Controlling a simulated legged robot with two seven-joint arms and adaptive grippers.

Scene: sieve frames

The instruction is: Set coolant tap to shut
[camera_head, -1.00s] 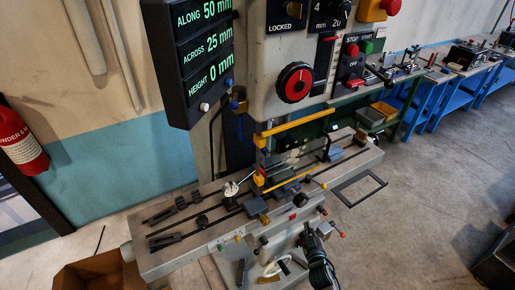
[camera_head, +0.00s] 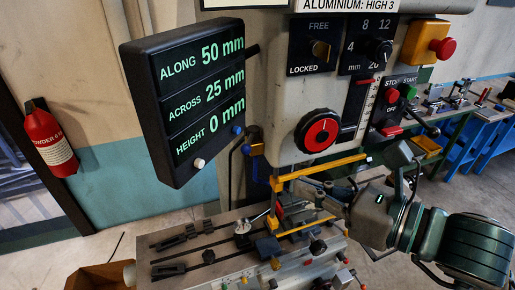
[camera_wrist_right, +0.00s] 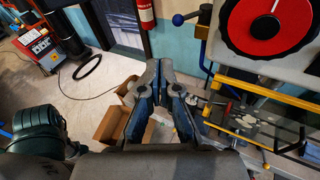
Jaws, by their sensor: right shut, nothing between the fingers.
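A lever with a blue ball end (camera_wrist_right: 178,19) and a brass-coloured body (camera_wrist_right: 202,32) appears to be the coolant tap. In the head view its blue ball (camera_head: 237,130) shows at the right edge of the readout box, and the box partly hides the lever. Its exact setting cannot be told. My right gripper (camera_wrist_right: 159,68) is shut and empty, apart from the lever, which lies to the right of and above its fingertips in the wrist view. In the head view my right gripper (camera_head: 348,184) is in front of the machine, right of the lever. My left gripper is not in view.
The readout box (camera_head: 185,100) juts out left of the machine column. The machine table (camera_head: 190,232) is below. A cardboard box (camera_head: 98,277) stands on the floor.

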